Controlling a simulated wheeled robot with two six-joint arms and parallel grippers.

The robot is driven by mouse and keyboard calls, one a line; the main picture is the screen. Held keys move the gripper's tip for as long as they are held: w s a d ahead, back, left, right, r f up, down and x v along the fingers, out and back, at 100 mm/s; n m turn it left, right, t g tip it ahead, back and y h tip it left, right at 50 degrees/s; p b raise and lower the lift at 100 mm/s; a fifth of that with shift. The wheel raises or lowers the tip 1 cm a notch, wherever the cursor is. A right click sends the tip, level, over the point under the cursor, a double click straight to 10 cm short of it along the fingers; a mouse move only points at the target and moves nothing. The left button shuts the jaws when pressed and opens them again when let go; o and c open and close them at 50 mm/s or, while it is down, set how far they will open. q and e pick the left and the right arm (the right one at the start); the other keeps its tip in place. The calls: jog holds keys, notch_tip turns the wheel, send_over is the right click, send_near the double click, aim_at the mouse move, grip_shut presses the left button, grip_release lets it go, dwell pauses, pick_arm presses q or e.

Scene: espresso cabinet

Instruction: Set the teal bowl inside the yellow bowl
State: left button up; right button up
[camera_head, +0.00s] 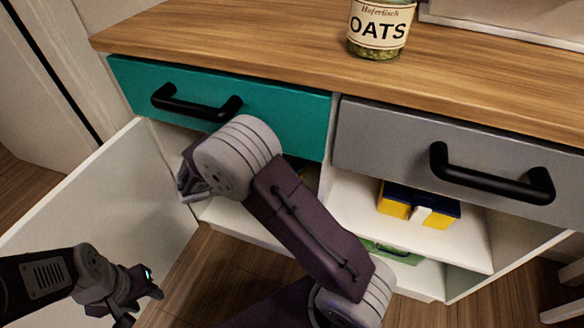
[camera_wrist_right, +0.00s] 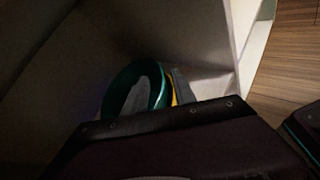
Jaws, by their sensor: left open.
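In the right wrist view the teal bowl (camera_wrist_right: 125,80) stands tilted inside the dark cabinet. A strip of the yellow bowl (camera_wrist_right: 173,93) shows directly to its right; whether one lies inside the other is unclear. My right gripper (camera_wrist_right: 157,88) is at the bowls, one grey finger seen within the teal rim and another right of the yellow strip; its grip is unclear. In the head view my right gripper (camera_head: 189,180) is mostly hidden behind its wrist, at the left compartment. My left gripper (camera_head: 142,287) is open and empty at lower left, before the open door.
A white cabinet door (camera_head: 110,210) stands open at left. A teal drawer (camera_head: 270,115) and grey drawer (camera_head: 390,140) are shut above. A blue-yellow box (camera_head: 395,208) sits on the right shelf. An oats jar (camera_head: 379,28) stands on the wooden counter (camera_head: 240,40).

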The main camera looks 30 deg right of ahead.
pick_arm(q)
notch_tip(320, 180, up, 6)
jog(key=p, duration=0.4)
jog(key=shift+f, duration=0.15)
pick_arm(e)
jog(key=v, duration=0.9)
jog(key=shift+s, duration=0.1)
